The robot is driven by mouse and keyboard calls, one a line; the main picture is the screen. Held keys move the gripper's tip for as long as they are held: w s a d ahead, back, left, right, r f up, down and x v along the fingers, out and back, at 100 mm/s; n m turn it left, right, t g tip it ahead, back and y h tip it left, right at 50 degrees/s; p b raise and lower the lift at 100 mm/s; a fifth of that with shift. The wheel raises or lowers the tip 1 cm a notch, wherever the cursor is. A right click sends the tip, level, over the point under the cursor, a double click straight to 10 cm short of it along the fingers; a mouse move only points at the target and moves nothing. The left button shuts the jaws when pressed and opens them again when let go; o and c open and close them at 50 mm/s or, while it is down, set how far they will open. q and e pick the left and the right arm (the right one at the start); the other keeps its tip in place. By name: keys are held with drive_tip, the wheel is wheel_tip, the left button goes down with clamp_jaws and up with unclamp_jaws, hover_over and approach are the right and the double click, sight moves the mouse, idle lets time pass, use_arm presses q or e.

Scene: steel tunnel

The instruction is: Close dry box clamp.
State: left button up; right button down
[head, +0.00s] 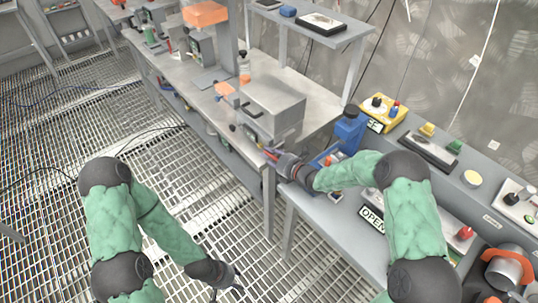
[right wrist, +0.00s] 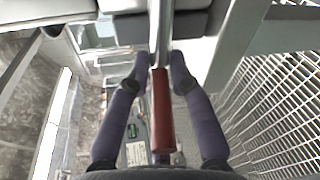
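The dry box (head: 275,103) is a grey metal box on the bench, just beyond my right gripper (head: 272,155). In the right wrist view a red clamp handle (right wrist: 161,112) on a metal bar runs lengthwise between the two dark fingers of my right gripper (right wrist: 160,62). The fingertips lie close against both sides near the handle's far end and look shut on it. In the head view the handle is mostly hidden by the gripper. My left gripper (head: 228,291) hangs low over the grated floor, open and empty, away from the box.
A steel bench (head: 208,80) runs to the back left. A blue device (head: 349,128) and a yellow button box (head: 381,111) stand right of the dry box. A grey console (head: 310,215) with an OPEN sign (head: 371,218) is in front. The floor grating at left is free.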

idle(0.4)
drive_tip(key=shift+a+r+g+h+p, duration=0.1)
drive_tip(key=shift+r+g+h+p, duration=0.1)
drive_tip(key=shift+g+h+p, duration=0.45)
drive_tip(key=shift+r+g+h+p, duration=0.1)
drive_tip(key=shift+g+h+p, duration=0.25)
drive_tip(key=shift+g+p, duration=0.65)
drive_tip(key=g+h+p, duration=0.2)
drive_tip(key=p, duration=0.8)
drive_tip(key=shift+a+r+p, duration=0.1)
drive_tip(key=shift+p, duration=1.25)
drive_tip(key=shift+f+g, duration=0.25)
